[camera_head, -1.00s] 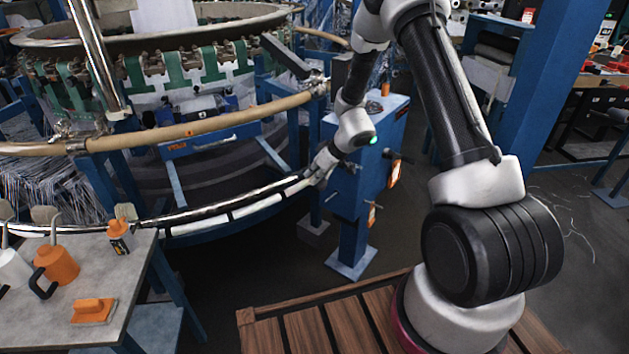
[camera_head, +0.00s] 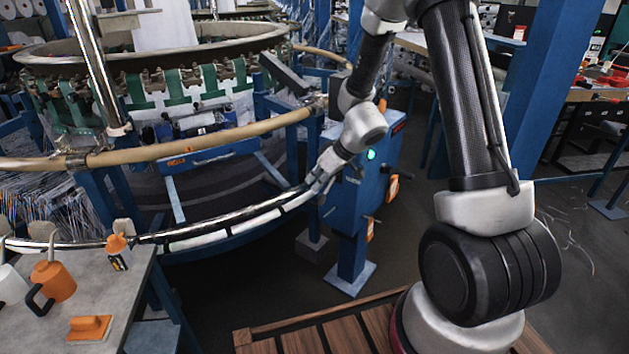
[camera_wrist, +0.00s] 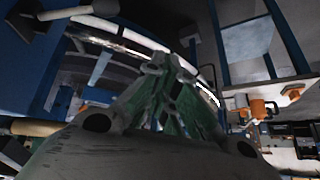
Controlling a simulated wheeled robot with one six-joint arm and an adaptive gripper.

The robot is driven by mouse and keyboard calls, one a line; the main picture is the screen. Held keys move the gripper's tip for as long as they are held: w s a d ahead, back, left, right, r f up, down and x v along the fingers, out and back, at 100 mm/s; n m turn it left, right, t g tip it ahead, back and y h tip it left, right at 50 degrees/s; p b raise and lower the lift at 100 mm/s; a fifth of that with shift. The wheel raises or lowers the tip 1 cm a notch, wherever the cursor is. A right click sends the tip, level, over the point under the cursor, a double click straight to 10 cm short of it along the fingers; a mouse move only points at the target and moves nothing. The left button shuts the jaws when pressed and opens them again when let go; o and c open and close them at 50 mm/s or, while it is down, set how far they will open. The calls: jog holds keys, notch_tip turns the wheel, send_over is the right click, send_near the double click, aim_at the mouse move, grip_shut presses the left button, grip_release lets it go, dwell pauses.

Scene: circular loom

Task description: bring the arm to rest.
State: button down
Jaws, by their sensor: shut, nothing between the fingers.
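My gripper (camera_head: 322,179) is at the end of my arm, in the middle of the head view. It is shut and empty. It hangs beside the right end of the loom's lower chrome rail (camera_head: 225,220), in front of the blue control post (camera_head: 358,212). The head view does not show clearly whether it touches the rail. In the wrist view the closed fingers (camera_wrist: 172,75) point away from the camera, with the curved rail behind them.
A grey table (camera_head: 128,285) at the lower left holds an orange jug (camera_head: 53,281), an orange bottle (camera_head: 117,251) and an orange-handled tool (camera_head: 89,328). A tan ring rail (camera_head: 190,142) curves above the chrome rail. Dark floor lies open below my gripper.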

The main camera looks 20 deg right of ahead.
jog(key=s+d+r+m+g, duration=0.1)
jog(key=s+r+m+g, duration=0.15)
jog(key=s, duration=0.35)
jog(key=s+r+m+g, duration=0.2)
jog(key=s+m, duration=0.2)
jog(key=s, duration=0.2)
jog(key=s+d+r+t+h, duration=0.2)
jog(key=s+d+r, duration=0.4)
jog(key=s+r, duration=0.3)
jog(key=s+d+r+t+h, duration=0.2)
jog(key=s+d+r, duration=0.4)
jog(key=s+r, duration=0.3)
notch_tip(320, 180, up, 3)
jog(key=shift+d+h, duration=0.25)
jog(key=shift+h, duration=0.15)
